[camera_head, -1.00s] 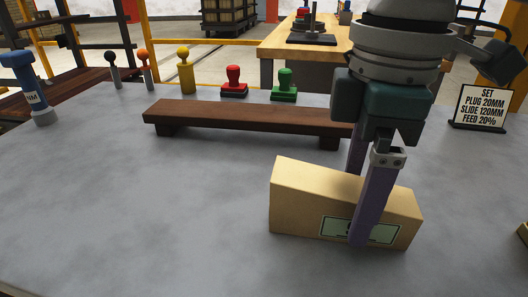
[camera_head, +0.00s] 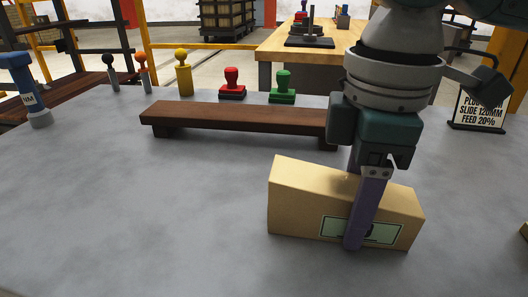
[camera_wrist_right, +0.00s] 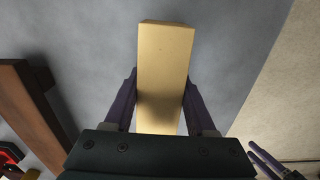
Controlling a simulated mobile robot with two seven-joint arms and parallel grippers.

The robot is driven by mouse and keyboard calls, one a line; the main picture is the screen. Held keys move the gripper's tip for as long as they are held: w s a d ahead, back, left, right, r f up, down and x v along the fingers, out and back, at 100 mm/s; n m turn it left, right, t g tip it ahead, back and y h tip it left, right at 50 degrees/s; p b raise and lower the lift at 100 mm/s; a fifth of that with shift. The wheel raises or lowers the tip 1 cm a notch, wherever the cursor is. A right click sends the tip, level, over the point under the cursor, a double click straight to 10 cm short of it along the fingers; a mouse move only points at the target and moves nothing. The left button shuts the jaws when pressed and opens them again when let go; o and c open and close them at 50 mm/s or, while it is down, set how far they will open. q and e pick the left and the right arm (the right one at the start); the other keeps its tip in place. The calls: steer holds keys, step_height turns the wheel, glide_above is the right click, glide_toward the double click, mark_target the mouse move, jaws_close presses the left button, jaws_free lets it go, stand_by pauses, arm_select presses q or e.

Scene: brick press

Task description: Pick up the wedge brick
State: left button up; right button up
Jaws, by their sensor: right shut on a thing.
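The wedge brick (camera_head: 300,200) is a tan block with a top that slopes down to the right and a green label on its front face. It rests on the grey table at the right of centre in the head view. My right gripper (camera_head: 358,205) comes down over it, one purple finger across the label and the other mostly hidden behind the brick. In the right wrist view the brick (camera_wrist_right: 165,70) lies between the two fingers (camera_wrist_right: 160,105), which are shut on it. My left gripper is not in view.
A dark wooden bench (camera_head: 235,117) stands behind the brick. Red (camera_head: 232,82) and green (camera_head: 282,86) stamps and a yellow one (camera_head: 184,75) stand beyond it. A sign (camera_head: 480,110) is at the back right. The table left of the brick is clear.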

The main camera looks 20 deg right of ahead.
steer(key=shift+c, duration=0.9)
steer(key=shift+r, duration=0.1)
